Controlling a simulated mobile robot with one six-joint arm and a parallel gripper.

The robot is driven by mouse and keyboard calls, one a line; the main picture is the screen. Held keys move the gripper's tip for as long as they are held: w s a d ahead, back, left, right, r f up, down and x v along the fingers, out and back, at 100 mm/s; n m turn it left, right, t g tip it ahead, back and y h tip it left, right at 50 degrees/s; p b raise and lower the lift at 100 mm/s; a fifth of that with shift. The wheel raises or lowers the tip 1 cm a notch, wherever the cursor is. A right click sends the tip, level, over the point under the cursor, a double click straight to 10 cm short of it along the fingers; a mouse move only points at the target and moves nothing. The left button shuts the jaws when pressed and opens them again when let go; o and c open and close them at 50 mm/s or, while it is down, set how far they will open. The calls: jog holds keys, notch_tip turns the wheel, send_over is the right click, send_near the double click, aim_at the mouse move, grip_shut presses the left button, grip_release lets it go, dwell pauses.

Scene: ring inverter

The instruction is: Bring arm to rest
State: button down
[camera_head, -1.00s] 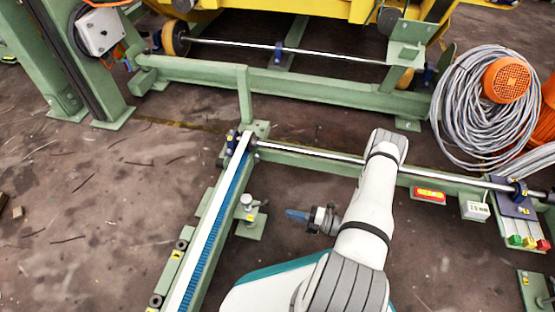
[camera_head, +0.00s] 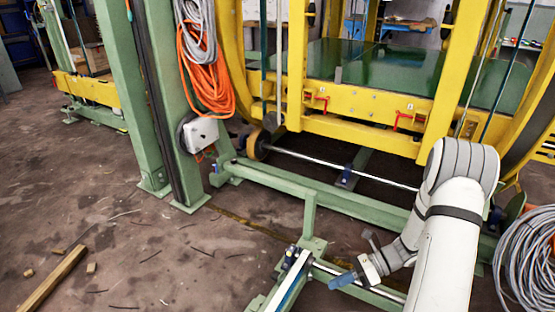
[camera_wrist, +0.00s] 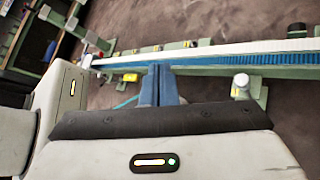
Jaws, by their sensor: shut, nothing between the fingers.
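My gripper (camera_head: 343,281) shows in the head view at the lower right, at the end of my white and grey arm. Its blue fingers point left, above the green rail frame, and they are shut with nothing between them. In the wrist view the blue fingers (camera_wrist: 159,84) are together, in front of a pale rail with a blue toothed strip (camera_wrist: 265,59). The arm is bent, with its elbow high at the right of the head view.
A yellow machine frame (camera_head: 360,107) stands behind the arm on green beams. A grey cable coil (camera_head: 527,255) lies at the right. The floor at the lower left is mostly clear, with a wooden plank (camera_head: 52,280).

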jog(key=s+r+n+t+h+p, duration=0.1)
jog(key=s+r+n+h+p, duration=0.3)
jog(key=r, duration=1.2)
jog(key=s+a+r+n+t+h+p, duration=0.1)
jog(key=s+r+n+h+p, duration=0.3)
jog(key=r+n+p, duration=0.7)
jog(key=s+r+n+t+h+p, duration=0.2)
jog(key=r+n+p, duration=0.6)
jog(key=r, duration=1.3)
jog(key=s+h, duration=0.2)
jog(key=s, duration=0.1)
jog(key=shift+s+a+r+n+t+h, duration=0.2)
jog(key=shift+s+n+t+h, duration=0.1)
jog(key=shift+t+h, duration=0.1)
